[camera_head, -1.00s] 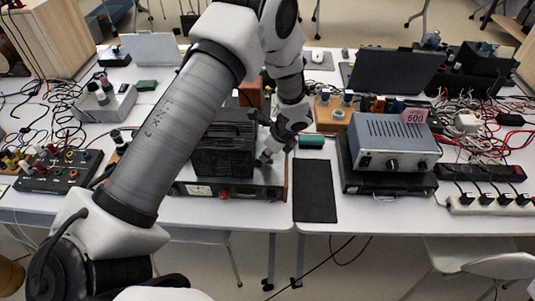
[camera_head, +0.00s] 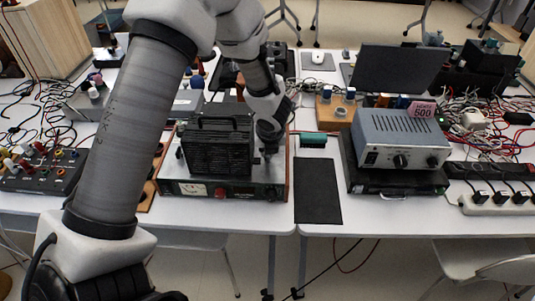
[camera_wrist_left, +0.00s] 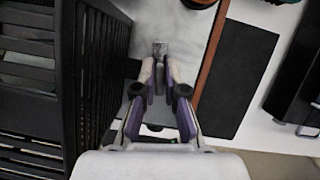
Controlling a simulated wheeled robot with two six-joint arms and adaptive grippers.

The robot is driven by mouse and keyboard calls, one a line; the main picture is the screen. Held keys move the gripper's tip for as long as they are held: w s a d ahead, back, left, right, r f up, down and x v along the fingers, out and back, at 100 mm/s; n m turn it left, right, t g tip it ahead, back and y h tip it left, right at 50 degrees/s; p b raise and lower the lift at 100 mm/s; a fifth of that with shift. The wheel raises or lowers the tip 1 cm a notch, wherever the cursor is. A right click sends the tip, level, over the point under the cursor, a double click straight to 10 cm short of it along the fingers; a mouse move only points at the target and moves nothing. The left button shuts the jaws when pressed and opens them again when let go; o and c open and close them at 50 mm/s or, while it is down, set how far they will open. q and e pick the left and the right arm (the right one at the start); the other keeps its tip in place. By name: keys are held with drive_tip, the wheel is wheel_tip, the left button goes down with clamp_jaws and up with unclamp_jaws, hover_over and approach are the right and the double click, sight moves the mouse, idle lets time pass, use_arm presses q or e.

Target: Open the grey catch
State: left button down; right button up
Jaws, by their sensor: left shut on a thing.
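My left gripper (camera_head: 268,156) points down just right of a black slatted box (camera_head: 217,150), which sits on a wood-sided device (camera_head: 235,189) with a meter and a red knob. In the left wrist view, the gripper's fingertips (camera_wrist_left: 161,76) are close together around a small grey piece, taken to be the grey catch (camera_wrist_left: 160,48), whose end shows beyond the tips. The fingers hide most of it, and I cannot tell how far it is turned. In the head view the catch is hidden by the gripper. My right gripper is not in view.
The black box's slatted wall (camera_wrist_left: 102,75) rises close to the fingers in the wrist view. A dark mat (camera_head: 318,191) and a green block (camera_head: 313,140) lie to the right. A blue-grey power unit (camera_head: 403,139) stands farther right, with cables behind it.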

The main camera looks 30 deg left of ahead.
use_arm(q)
drive_tip(key=shift+s+f+m, duration=0.1)
drive_tip(key=shift+f+m, duration=0.05)
drive_tip(key=shift+m, duration=0.35)
drive_tip(key=shift+h+b, duration=0.3)
drive_tip(key=c, duration=1.4)
unclamp_jaws()
drive_tip(key=shift+o, duration=0.8)
drive_tip(key=v, duration=1.2)
